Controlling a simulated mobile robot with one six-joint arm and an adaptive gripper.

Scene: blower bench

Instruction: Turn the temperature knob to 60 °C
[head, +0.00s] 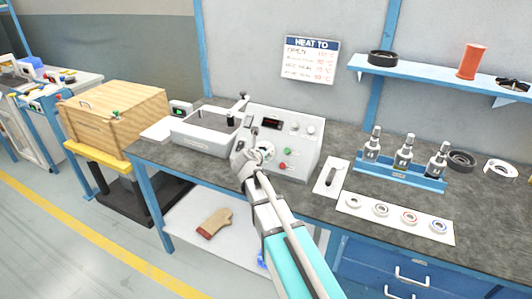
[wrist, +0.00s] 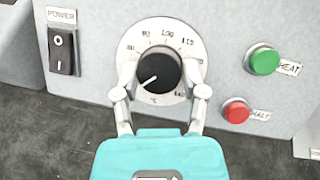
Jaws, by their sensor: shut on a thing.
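The temperature knob (wrist: 153,72) is black and round with a white pointer line, set in a white dial plate (wrist: 128,48) on the grey control panel. The pointer aims to the lower left in the wrist view. The numbers around the dial are too blurred to read surely. My gripper (wrist: 160,88) is shut on the knob, with one finger on each side of it. In the head view my gripper (head: 257,157) is at the front of the panel and hides part of the knob and dial.
A black power switch (wrist: 61,50) is left of the dial. A green button (wrist: 263,60) and a red button (wrist: 236,110) are at its right. A dark display (head: 272,123) is above. A blue rack (head: 400,167) with metal parts stands right on the bench.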

